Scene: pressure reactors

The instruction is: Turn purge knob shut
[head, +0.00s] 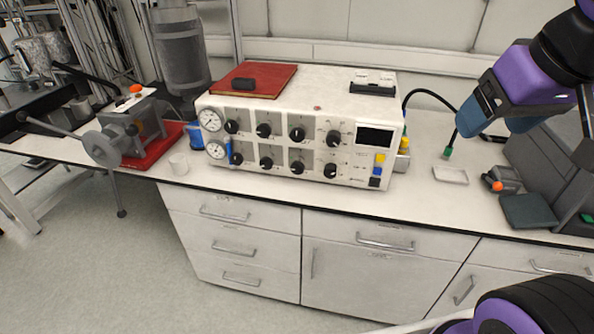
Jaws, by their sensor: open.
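The white control unit (345,115) stands on the bench in the middle of the head view. Its sloped front carries two rows of black knobs, such as an upper left knob (231,127), an upper right knob (333,138) and a lower right knob (330,170). The labels are too small to read, so I cannot tell which is the purge knob or how it is set. My arm (525,82) hangs at the upper right, apart from the unit and touching no knob.
Two gauges, a dark display (374,136) and coloured buttons share the unit's front. A red book (253,80) lies on top. A white dish (450,176) and grey equipment stand right. The floor in front is clear.

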